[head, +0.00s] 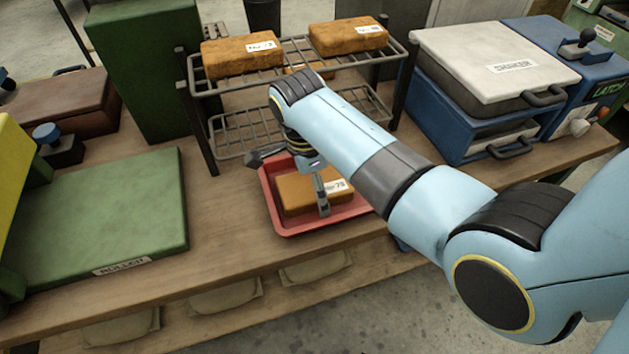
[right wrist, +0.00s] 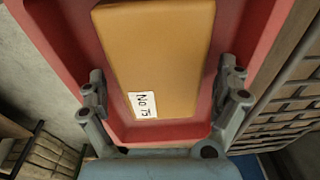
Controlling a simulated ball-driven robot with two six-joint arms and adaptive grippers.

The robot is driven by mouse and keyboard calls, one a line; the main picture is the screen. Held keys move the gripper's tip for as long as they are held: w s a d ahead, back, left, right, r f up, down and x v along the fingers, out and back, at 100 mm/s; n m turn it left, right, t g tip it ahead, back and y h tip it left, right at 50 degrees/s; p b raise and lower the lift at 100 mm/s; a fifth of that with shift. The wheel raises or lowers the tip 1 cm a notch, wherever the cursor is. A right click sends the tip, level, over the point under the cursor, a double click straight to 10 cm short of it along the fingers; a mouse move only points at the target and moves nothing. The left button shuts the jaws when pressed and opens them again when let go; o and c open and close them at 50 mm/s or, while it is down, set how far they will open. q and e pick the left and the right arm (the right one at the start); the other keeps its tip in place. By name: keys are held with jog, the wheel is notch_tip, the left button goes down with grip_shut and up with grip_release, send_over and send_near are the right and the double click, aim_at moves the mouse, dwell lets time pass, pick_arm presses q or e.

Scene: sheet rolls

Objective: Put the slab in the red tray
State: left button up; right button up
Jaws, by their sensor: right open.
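An orange-brown slab (head: 300,192) with a small white number label lies inside the red tray (head: 283,229) on the wooden bench. In the right wrist view the slab (right wrist: 160,55) lies within the walls of the tray (right wrist: 160,131). My right gripper (head: 292,182) is above the tray, pointing down, with its fingers spread. In the right wrist view the open fingers (right wrist: 162,90) stand apart on either side of the slab's labelled end, with gaps to the slab. My arm hides part of the slab and the tray's right side in the head view. My left gripper is not in view.
A wire rack (head: 222,88) behind the tray holds more slabs on top. A blue press with a white lid (head: 490,62) stands right. Bare bench shows between plate and tray; the front edge is close to the tray.

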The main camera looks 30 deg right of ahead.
aim_at(309, 186)
jog(key=shift+r, duration=0.35)
notch_tip(309, 186, up, 12)
jog(key=a, duration=0.1)
jog(key=shift+a+f, duration=0.25)
